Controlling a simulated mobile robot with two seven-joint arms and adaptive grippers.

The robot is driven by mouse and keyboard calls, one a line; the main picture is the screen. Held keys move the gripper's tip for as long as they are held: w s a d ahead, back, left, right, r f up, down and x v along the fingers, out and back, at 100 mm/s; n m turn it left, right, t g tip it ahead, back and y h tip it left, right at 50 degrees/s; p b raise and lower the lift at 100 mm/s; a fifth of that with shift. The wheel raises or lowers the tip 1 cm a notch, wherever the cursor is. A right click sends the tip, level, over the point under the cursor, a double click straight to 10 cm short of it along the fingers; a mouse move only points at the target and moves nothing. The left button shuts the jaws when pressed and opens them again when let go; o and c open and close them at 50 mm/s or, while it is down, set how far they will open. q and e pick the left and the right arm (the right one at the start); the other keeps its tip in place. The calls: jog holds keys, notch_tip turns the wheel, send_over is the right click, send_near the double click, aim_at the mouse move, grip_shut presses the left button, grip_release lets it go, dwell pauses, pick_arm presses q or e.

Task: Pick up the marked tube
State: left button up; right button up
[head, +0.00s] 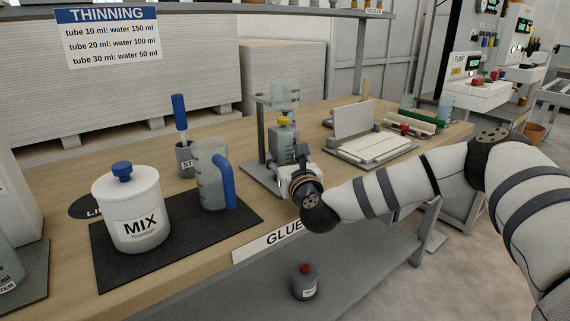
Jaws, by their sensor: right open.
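My right gripper (287,165) comes in from the right and reaches in over the grey stand (257,178) on the bench. It is open. Its wrist hides part of the stand and most of the fingers. A grey container with a yellow top (285,136) stands upright just beyond the fingers; I cannot tell whether they touch it or are around it. A clear cylinder (285,95) with dark bands sits above it on the stand's upper plate. No mark that I can read shows on either, so I cannot tell which is the marked tube. My left gripper is out of view.
A white MIX pot (133,215) and a clear jug with a blue handle (211,178) stand on a dark mat (112,267). Behind is a blue-handled tool in a grey cup (184,160). White panels (372,148) lie right. A small red-topped pot (304,285) is below.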

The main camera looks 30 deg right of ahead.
grip_shut()
